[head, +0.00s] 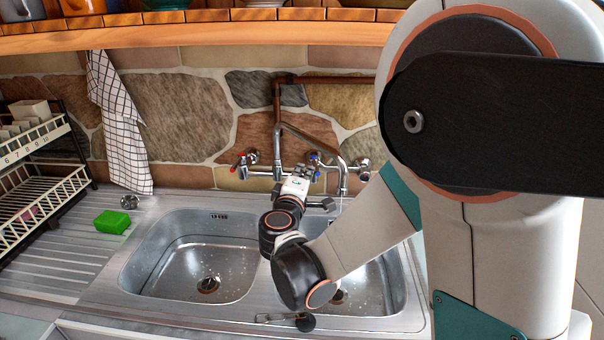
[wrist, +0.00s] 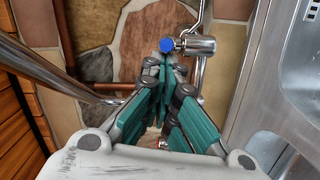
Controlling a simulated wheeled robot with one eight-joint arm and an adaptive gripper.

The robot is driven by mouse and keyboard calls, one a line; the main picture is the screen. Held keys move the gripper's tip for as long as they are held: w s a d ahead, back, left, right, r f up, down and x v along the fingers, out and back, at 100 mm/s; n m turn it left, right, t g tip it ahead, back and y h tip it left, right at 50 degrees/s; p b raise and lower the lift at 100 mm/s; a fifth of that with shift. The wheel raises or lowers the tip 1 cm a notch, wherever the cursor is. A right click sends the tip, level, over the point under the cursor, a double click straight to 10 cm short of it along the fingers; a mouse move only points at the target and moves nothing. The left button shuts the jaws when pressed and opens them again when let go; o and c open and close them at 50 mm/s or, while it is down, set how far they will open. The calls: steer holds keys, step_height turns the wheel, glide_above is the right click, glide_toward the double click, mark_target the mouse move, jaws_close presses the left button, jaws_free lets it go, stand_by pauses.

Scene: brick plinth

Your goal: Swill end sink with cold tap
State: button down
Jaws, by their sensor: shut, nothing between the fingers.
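The cold tap has a blue-marked handle (head: 315,158) on the chrome wall mixer above the double sink. In the wrist view its blue cap (wrist: 166,45) lies just beyond my fingertips; I cannot tell whether they touch. The red-marked hot handle (head: 240,158) is on the mixer's left. The chrome spout (head: 318,138) bends down to the right, toward the right basin (head: 370,290), which my arm partly hides. The left basin (head: 190,262) is wet, with drops around its drain. My gripper (wrist: 168,70) is shut and empty; its fingertips are largely hidden in the head view.
A green sponge (head: 112,222) lies on the left drainer. A dish rack (head: 40,180) stands at far left, and a checked towel (head: 118,120) hangs on the stone wall. A wooden shelf (head: 200,38) runs above. The spout pipe (wrist: 60,82) passes close to my gripper.

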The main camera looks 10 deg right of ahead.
steer(key=shift+s+d, duration=0.1)
steer(key=shift+d, duration=0.1)
steer(key=shift+s+d+b, duration=0.2)
steer(key=shift+s+d, duration=0.1)
steer(key=shift+d, duration=0.8)
steer(key=shift+s+d+b, duration=0.15)
steer(key=shift+s+d, duration=0.1)
steer(key=shift+d, duration=0.8)
